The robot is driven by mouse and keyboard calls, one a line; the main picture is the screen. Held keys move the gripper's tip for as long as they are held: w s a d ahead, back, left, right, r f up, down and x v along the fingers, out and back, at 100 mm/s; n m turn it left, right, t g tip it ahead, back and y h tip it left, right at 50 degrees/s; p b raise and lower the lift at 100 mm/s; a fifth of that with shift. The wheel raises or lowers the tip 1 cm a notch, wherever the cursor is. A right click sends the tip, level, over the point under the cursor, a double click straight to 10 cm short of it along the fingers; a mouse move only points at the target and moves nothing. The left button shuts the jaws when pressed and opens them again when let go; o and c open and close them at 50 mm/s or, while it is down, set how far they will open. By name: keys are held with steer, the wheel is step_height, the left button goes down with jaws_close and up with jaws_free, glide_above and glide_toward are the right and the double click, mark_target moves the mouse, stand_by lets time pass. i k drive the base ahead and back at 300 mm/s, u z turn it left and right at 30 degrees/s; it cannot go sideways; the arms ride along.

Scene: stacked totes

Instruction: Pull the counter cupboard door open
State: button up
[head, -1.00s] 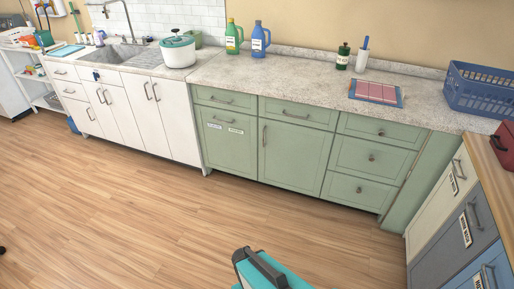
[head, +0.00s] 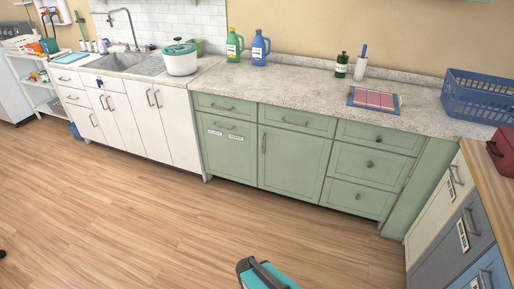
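The green counter cupboard has a plain door (head: 292,164) in its middle, with an upright metal handle (head: 264,144) near the door's left edge. The door is shut and flush with its neighbours. Left of it is a shut green front (head: 228,158) with a level handle and two small labels. My gripper is not in view, and nothing is seen touching the door or its handle.
Green drawers (head: 362,165) are right of the door. White cupboards (head: 150,125) stand to the left, and labelled drawer units (head: 450,225) at the right. The wood floor (head: 150,225) before the door is clear. A teal and dark shape (head: 268,275) shows at the bottom edge.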

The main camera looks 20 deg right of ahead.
mark_target(293, 164)
steer(key=u, duration=0.4)
steer(key=i, duration=0.95)
steer(key=u, duration=0.1)
steer(key=k, duration=0.85)
steer(key=z, duration=0.2)
steer(key=i, duration=0.35)
steer(key=u, duration=0.05)
